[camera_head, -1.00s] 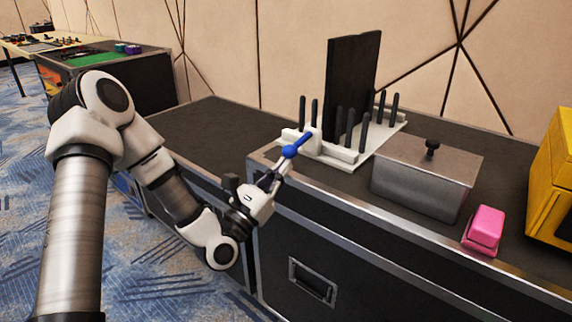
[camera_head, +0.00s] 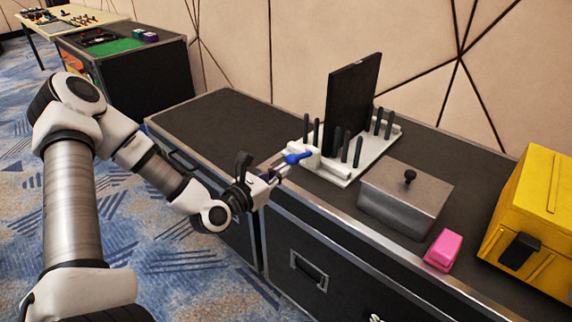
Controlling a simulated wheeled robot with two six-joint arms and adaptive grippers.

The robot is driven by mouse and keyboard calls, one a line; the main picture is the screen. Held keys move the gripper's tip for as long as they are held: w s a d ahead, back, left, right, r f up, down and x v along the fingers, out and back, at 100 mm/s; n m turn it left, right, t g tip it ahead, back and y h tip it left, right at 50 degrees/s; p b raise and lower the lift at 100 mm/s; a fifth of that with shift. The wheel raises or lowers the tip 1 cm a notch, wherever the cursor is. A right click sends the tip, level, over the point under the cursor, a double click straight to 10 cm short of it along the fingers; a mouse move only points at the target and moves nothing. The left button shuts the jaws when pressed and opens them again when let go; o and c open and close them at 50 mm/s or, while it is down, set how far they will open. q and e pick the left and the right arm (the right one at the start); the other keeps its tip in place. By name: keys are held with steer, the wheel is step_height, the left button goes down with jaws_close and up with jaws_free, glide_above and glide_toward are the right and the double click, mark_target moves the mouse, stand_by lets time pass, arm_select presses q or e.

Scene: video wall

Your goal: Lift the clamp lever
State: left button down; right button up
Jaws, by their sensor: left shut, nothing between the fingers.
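The clamp lever (camera_head: 299,157) is blue and sits at the near left end of a white rack (camera_head: 335,170) with several dark upright pegs. It lies at a shallow slant, its right end a little higher. My left gripper (camera_head: 280,171) is at the front left of the lever, just below its left end. It is shut with nothing between its fingers. I cannot tell whether the fingertips touch the lever. A black panel (camera_head: 353,98) stands upright in the rack. My right gripper is not in view.
The rack stands on a black case (camera_head: 235,125) with metal edges. To its right are a grey metal box (camera_head: 400,195) with a black knob, a pink block (camera_head: 443,250) and a yellow case (camera_head: 535,220). The case top left of the rack is clear.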

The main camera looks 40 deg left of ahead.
arm_select(q)
steer(key=shift+r+g+p, duration=0.8)
steer(key=shift+g+p, duration=0.1)
steer(key=shift+p, duration=0.55)
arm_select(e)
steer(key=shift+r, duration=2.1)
arm_select(q)
steer(key=shift+s, duration=0.1)
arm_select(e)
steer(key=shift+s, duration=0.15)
